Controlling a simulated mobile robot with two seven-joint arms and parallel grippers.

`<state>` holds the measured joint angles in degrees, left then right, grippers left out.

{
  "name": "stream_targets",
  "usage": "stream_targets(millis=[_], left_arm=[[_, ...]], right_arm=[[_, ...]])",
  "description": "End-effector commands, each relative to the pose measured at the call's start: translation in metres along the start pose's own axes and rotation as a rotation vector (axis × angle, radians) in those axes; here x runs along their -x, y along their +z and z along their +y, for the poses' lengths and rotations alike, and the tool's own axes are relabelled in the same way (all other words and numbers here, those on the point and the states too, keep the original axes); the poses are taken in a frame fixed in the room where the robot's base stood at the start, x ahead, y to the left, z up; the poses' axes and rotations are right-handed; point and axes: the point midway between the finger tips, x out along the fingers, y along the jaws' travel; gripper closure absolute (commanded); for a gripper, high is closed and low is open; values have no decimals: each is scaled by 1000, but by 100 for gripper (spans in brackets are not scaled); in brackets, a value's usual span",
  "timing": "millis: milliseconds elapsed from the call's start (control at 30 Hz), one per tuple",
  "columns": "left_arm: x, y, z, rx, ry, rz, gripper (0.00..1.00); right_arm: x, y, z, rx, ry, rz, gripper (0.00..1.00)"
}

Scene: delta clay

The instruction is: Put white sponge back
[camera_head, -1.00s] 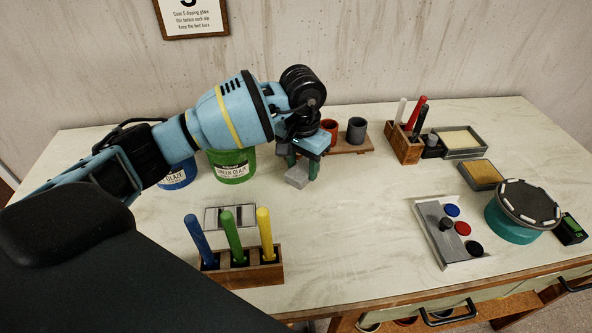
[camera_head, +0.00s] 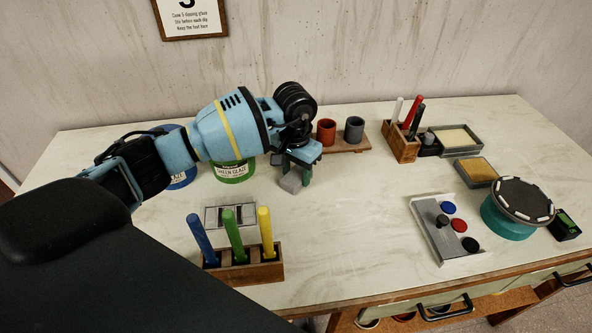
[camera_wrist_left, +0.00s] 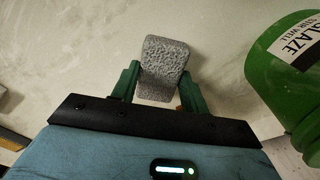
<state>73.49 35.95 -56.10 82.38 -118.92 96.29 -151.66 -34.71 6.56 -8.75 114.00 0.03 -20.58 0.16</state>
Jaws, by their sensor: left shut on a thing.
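My left gripper (camera_head: 297,173) is shut on a pale grey-white block with a pitted, sponge-like face (camera_head: 290,183). The block is held over the middle of the table, to the right of the green glaze bucket (camera_head: 235,171). In the left wrist view the block (camera_wrist_left: 165,60) sits between the two green fingers of the gripper (camera_wrist_left: 158,88) and sticks out beyond them. I cannot tell whether it touches the table. At the right stand a grey tray with a cream filling (camera_head: 476,150) and a smaller tray with a tan filling (camera_head: 476,171). My right gripper is not in view.
A wooden rack of coloured tools (camera_head: 267,272) stands at the front left. Cups (camera_head: 353,130) on a board and a pen holder (camera_head: 403,148) stand at the back. A button panel (camera_head: 432,235) and a teal turntable (camera_head: 507,222) are at the right. The table centre is clear.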

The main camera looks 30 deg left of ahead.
Motion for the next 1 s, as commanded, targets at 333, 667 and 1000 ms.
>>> stream_targets(millis=[333, 667, 1000], left_arm=[[-2, 0, 0, 0, 0, -1, 34], [11, -1, 0, 0, 0, 4, 34], [74, -1, 0, 1, -1, 3, 34]], right_arm=[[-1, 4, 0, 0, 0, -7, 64], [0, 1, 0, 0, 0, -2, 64], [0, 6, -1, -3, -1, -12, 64]])
